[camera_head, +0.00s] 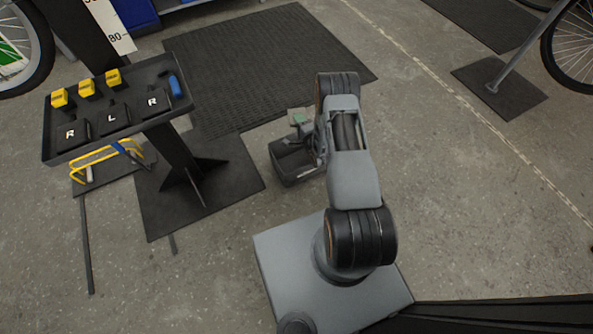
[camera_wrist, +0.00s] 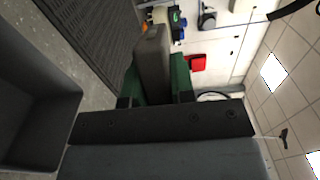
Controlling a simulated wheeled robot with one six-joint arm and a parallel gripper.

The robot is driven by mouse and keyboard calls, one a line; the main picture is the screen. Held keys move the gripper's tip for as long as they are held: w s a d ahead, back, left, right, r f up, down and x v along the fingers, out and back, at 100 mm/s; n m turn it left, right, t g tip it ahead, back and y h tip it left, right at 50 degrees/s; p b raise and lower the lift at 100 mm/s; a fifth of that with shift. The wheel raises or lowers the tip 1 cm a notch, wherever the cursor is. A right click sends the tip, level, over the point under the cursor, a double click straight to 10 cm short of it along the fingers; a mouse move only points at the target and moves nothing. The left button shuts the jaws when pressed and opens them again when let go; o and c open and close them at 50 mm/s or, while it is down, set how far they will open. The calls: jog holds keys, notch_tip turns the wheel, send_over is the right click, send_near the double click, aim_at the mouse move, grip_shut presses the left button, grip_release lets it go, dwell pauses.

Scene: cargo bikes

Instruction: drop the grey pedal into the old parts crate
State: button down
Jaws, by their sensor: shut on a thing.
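The grey pedal (camera_wrist: 152,55) is a brownish-grey block, seen close up in the wrist view. My gripper (camera_wrist: 157,82) is shut on it, with a green finger on each side. In the head view my gripper (camera_head: 299,122) hangs over the far side of the crate, and the pedal is hard to make out there. The old parts crate (camera_head: 293,180) is a dark grey open box on the floor, partly covered by my arm. What seems to be its wall (camera_wrist: 40,100) fills the left of the wrist view, beside the pedal. The crate's contents are mostly hidden.
A black tray (camera_head: 112,143) on a post stands at the left, with yellow blocks, a blue item and slots marked R, L, R. A yellow-framed item (camera_head: 98,160) is below it. A ribbed mat (camera_head: 265,60) lies behind the crate.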

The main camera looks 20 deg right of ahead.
jog(key=d+f+b, duration=0.3)
jog(key=f+b, duration=0.7)
jog(key=f, duration=0.7)
jog(key=shift+w+f, duration=0.3)
jog(key=shift+w, duration=0.15)
jog(key=c, duration=0.9)
grip_release()
jog(key=shift+s, duration=0.1)
